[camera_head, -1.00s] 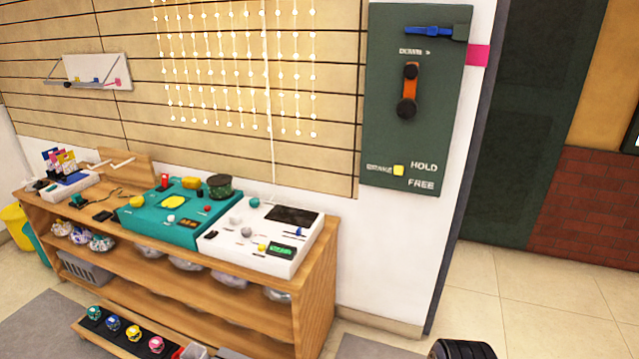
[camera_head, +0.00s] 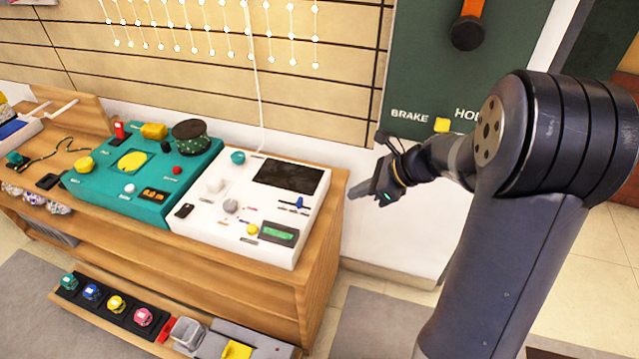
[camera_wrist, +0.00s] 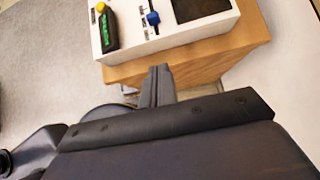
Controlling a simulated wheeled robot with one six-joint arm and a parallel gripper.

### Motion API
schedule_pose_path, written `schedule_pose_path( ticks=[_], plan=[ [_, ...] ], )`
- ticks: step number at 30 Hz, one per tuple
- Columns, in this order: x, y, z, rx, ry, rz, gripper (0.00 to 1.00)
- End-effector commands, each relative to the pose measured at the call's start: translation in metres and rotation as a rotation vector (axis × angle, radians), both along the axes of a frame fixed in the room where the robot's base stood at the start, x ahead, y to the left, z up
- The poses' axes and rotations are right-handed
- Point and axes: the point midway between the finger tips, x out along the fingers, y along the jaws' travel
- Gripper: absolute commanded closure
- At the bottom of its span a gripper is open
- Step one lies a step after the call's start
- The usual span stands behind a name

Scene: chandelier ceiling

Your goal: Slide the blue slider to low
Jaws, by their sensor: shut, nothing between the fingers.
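The blue slider (camera_head: 299,203) is a small blue knob on the right part of the white control panel (camera_head: 208,236), which lies on the wooden shelf top. The slider also shows at the top of the wrist view (camera_wrist: 153,18). The markings beside it are too small to read. My gripper (camera_head: 356,194) is in the air just right of the panel and the shelf's right end, pointing left, apart from the slider. In the wrist view its fingers (camera_wrist: 157,74) are together and empty, short of the shelf's edge.
The panel also bears a dark screen (camera_head: 287,177), a green display (camera_head: 279,234), a yellow button (camera_head: 252,229) and grey knobs. A teal panel (camera_head: 140,188) adjoins it on the left. A green wall board (camera_head: 420,60) with a brake switch (camera_head: 441,125) is behind my arm.

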Motion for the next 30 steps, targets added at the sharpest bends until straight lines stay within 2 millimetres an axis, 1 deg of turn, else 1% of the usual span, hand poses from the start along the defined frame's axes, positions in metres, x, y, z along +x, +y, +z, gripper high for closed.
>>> schedule_pose_path(
  ticks=[5, 12, 16, 19, 22, 25, 30],
  plan=[
    [0.005, 0.016, -0.018, 0.001, 0.003, 0.003, 1.00],
    [0.017, 0.050, -0.056, 0.000, 0.002, 0.005, 1.00],
    [0.023, 0.068, -0.074, 0.000, 0.002, 0.006, 1.00],
    [0.029, 0.083, -0.070, -0.002, -0.002, 0.006, 1.00],
    [0.033, 0.094, -0.070, -0.002, -0.002, 0.006, 1.00],
    [0.035, 0.100, -0.070, -0.002, -0.001, 0.004, 1.00],
    [0.037, 0.103, -0.069, -0.002, -0.001, 0.003, 1.00]
  ],
)
